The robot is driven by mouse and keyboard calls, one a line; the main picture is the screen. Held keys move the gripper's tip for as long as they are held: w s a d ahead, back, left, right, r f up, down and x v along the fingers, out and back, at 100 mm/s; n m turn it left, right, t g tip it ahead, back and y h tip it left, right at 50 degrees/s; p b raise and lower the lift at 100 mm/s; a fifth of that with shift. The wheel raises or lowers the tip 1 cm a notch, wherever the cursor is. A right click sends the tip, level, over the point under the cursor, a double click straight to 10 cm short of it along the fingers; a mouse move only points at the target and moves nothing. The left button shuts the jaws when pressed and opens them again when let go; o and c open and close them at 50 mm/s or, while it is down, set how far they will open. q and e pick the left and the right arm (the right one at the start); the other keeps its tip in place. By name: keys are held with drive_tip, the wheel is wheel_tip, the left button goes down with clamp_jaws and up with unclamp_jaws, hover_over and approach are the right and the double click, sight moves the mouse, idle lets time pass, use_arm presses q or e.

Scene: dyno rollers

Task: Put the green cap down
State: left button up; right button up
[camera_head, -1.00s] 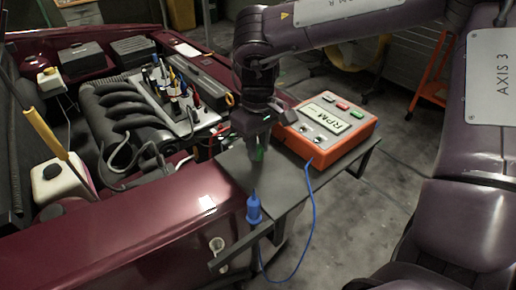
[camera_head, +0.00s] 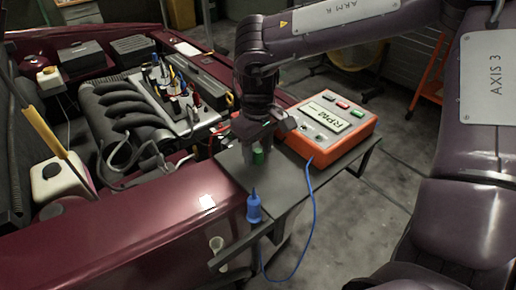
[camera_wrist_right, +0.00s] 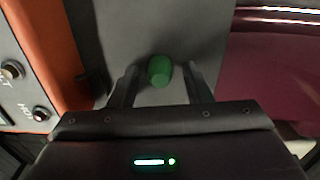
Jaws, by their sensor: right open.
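The green cap (camera_head: 260,156) stands on the grey tray (camera_head: 285,188) that sits beside the car's red fender. My right gripper (camera_head: 257,146) is open just above and around the cap. In the right wrist view the cap (camera_wrist_right: 159,70) shows between and slightly beyond the two spread fingers (camera_wrist_right: 161,88), with a gap on each side. My left gripper is not in view.
An orange RPM box (camera_head: 330,125) stands on the tray right of the gripper. A blue plug (camera_head: 254,208) with a blue cable is near the tray's front left. The engine (camera_head: 125,112) lies left. Bare tray shows between box and plug.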

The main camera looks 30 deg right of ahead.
sight(258, 150)
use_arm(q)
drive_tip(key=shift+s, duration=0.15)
use_arm(e)
drive_tip(key=shift+r+p, duration=0.2)
drive_tip(key=shift+p, duration=0.1)
wheel_tip(258, 150, up, 3)
drive_tip(key=shift+w+f, duration=0.1)
drive_tip(key=shift+f, duration=0.05)
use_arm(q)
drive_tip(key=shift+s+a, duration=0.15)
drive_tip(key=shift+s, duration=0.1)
use_arm(e)
wheel_tip(258, 150, up, 9)
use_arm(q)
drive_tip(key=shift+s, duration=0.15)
use_arm(e)
drive_tip(key=shift+s, duration=0.2)
